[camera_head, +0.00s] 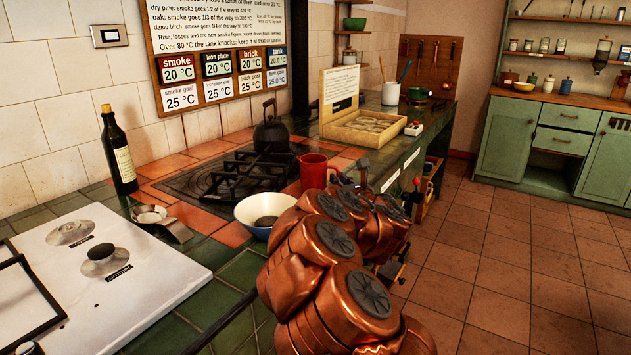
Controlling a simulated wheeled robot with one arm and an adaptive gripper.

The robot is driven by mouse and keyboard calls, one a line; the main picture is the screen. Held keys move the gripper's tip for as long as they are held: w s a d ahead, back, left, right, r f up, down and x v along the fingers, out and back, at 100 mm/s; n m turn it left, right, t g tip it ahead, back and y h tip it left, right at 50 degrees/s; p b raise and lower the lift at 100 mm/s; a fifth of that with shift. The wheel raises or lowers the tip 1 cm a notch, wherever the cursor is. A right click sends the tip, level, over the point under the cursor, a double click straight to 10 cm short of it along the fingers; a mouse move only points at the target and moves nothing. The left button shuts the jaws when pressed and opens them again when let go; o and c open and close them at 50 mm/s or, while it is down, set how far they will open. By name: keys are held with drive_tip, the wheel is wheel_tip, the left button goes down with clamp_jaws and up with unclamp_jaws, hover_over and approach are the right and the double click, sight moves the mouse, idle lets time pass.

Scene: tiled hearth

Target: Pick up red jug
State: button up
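The red jug (313,171) stands upright on the hearth top, at the right edge of the black iron grate and just behind a white bowl (262,214). Its lower part is partly hidden by the bowl and my copper-coloured arm. My arm rises from the bottom middle, in front of the jug and to its right. I cannot make out my gripper; the arm's links cover the area where it could be. Nothing is seen touching the jug apart from its support.
A black kettle (271,132) stands behind the grate (243,176). A dark bottle (118,152) and a metal piece (163,222) are to the left. A white panel (100,275) with lidded knobs fills the front left. A wooden tray (362,128) lies beyond the jug. Open floor lies right.

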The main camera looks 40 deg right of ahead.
drive_tip(key=shift+x, duration=0.85)
drive_tip(key=shift+f, duration=0.1)
clamp_jaws()
